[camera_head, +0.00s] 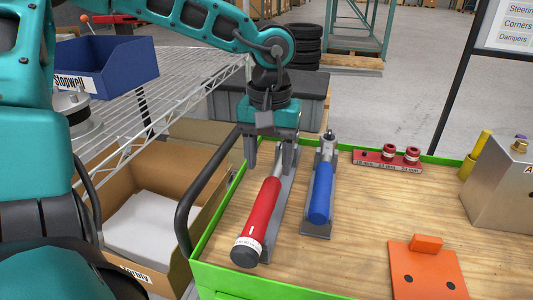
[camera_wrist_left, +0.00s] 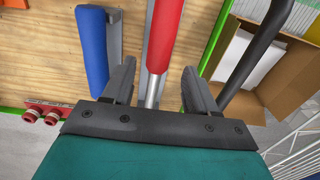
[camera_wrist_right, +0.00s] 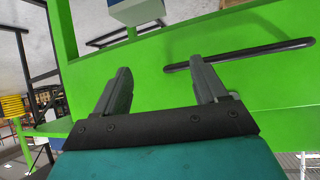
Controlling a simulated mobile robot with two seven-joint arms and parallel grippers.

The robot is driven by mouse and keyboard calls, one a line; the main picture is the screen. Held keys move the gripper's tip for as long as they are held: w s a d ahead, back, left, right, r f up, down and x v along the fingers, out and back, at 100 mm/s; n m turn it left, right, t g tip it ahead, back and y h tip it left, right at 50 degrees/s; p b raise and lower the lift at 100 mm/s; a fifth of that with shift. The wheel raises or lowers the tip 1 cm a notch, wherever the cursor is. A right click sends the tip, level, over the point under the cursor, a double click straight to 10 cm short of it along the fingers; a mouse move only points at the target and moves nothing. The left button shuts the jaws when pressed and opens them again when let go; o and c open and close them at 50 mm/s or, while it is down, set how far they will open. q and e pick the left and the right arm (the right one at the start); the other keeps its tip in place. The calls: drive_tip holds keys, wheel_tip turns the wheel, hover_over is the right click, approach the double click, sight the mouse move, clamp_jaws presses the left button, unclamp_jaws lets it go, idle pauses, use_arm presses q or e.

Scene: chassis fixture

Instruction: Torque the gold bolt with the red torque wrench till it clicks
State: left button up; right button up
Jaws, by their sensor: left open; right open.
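The red torque wrench (camera_head: 262,220) lies in a grey holder on the wooden cart top, its black end toward the front. My left gripper (camera_head: 270,165) is over its far end, pointing down, with its fingers apart. In the left wrist view the wrench's red grip (camera_wrist_left: 162,38) and silver shaft (camera_wrist_left: 153,92) lie between the two open fingers (camera_wrist_left: 160,75), with gaps on both sides. A small gold bolt (camera_head: 520,144) shows on top of the metal block (camera_head: 500,185) at the right. My right gripper (camera_wrist_right: 162,72) is open and empty, facing the cart's green side.
A blue wrench (camera_head: 320,192) lies in a holder just right of the red one. A red socket rail (camera_head: 388,159) lies at the back edge, an orange plate (camera_head: 428,272) at the front right. A black handle (camera_head: 184,215) sticks out on the cart's left. The middle of the top is clear.

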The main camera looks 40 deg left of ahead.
sight(269, 186)
use_arm(q)
wheel_tip(269, 186, down, 8)
drive_tip(key=b, duration=0.6)
drive_tip(key=shift+f+b, duration=0.45)
clamp_jaws()
use_arm(e)
drive_tip(key=f, duration=0.3)
drive_tip(key=a+f, duration=0.1)
drive_tip(key=f, duration=0.1)
drive_tip(key=shift+w+f, duration=0.2)
drive_tip(key=shift+w, duration=0.05)
use_arm(q)
drive_tip(key=shift+r, duration=0.1)
drive_tip(key=shift+w+r, duration=0.1)
